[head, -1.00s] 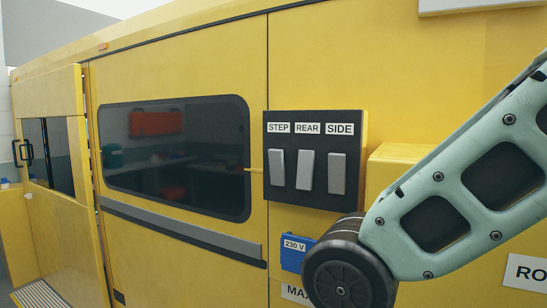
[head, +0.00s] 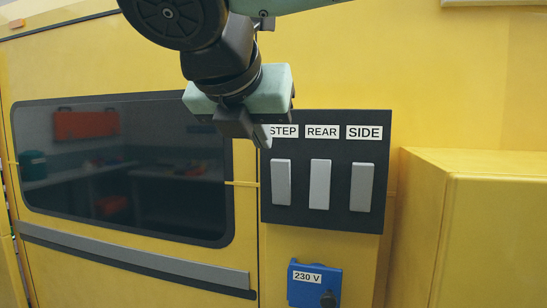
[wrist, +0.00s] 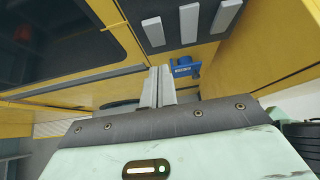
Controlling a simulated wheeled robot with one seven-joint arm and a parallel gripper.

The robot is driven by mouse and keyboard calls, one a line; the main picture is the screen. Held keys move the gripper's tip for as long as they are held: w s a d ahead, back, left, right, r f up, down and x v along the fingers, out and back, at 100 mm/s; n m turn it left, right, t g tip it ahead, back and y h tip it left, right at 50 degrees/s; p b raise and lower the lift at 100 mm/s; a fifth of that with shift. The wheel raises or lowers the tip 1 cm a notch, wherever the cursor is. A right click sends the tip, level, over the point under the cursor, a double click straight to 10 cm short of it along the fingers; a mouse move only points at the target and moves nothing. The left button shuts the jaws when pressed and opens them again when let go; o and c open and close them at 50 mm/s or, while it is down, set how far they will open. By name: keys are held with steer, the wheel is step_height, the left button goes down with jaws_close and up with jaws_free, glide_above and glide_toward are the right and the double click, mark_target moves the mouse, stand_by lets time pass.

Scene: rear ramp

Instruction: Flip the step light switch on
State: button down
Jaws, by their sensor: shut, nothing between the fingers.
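The step light switch (head: 281,182) is the left of three grey rocker switches on a black panel (head: 300,222), under the STEP label (head: 283,131). It also shows in the wrist view (wrist: 152,31). I cannot tell for certain whether it is on or off. My gripper (head: 262,141) is shut and empty. In the head view its fingertips are at the panel's upper left corner, above the step switch and partly over its label. In the wrist view the fingers (wrist: 159,72) point toward the step switch, with a gap between.
The REAR switch (head: 320,184) sits close by, with the SIDE switch (head: 362,187) at the right. The REAR switch looks tilted differently. A blue 230 V socket box (head: 314,284) is below the panel. A dark window (head: 110,165) is left, and a yellow box (head: 480,220) juts out right.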

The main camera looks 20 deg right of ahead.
steer(key=p, duration=0.4)
glide_toward(285, 167)
steer(key=x, duration=0.5)
steer(key=shift+s+a+f, duration=0.15)
steer(key=shift+s+f, duration=0.05)
steer(key=shift+f, duration=0.05)
steer(key=shift+w+d, duration=0.3)
steer(key=shift+w, duration=0.2)
